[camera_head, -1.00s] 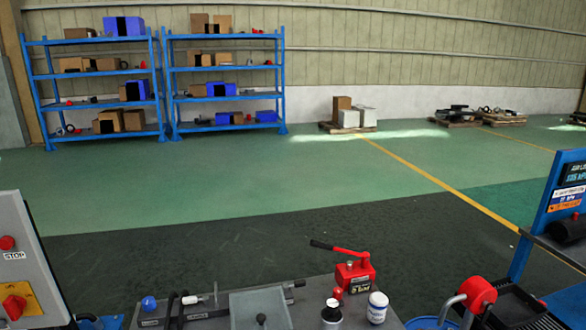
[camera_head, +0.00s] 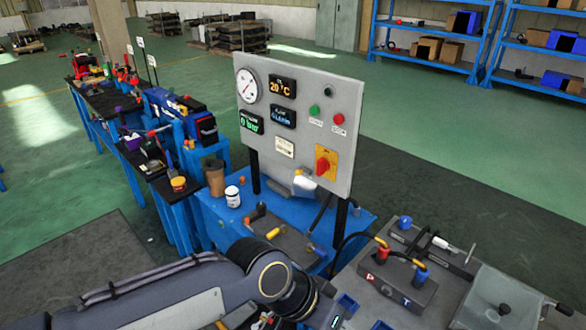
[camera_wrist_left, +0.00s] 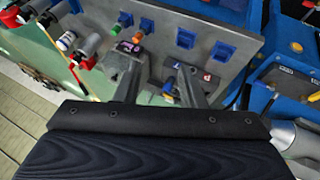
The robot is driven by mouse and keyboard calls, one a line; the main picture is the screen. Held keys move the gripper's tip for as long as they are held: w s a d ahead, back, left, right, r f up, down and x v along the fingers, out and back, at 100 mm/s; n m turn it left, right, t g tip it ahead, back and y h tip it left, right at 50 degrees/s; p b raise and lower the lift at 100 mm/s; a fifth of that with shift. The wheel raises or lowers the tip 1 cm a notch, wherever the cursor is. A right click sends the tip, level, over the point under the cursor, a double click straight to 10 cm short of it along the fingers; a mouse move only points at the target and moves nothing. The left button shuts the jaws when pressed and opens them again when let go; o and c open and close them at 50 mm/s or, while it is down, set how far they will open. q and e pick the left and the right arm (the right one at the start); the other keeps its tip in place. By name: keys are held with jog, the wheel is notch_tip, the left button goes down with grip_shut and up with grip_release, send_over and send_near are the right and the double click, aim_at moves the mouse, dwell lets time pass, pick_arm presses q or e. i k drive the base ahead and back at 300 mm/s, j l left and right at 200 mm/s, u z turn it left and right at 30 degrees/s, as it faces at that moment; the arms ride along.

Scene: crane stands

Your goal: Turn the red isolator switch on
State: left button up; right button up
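The red isolator switch (camera_head: 325,165) is a red knob on a yellow plate (camera_head: 333,154), low on the right of the grey control panel (camera_head: 260,82) in the head view. Whether it stands at on or off is too small to read. My left arm comes in low from the left in the head view, below and in front of the panel, apart from the switch. My left gripper (camera_wrist_left: 153,78) shows in the left wrist view with its two fingers apart and nothing between them. The switch is not seen in the wrist view. My right gripper is in no view.
Above the switch are a green button (camera_head: 314,110) and a red stop button (camera_head: 338,119). Below the panel, a blue bench (camera_head: 215,210) holds a white jar (camera_head: 232,196) and a brown cup (camera_head: 214,177). A grey block with cables (camera_head: 400,280) sits at lower right.

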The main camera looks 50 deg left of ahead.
aim_at(324, 165)
jog(key=u, duration=1.55)
jog(key=i+j+z, duration=0.1)
jog(key=i+j, duration=0.35)
jog(key=j, duration=0.25)
jog(key=i+j+z, duration=0.15)
jog(key=j, duration=0.25)
jog(key=i+l, duration=0.05)
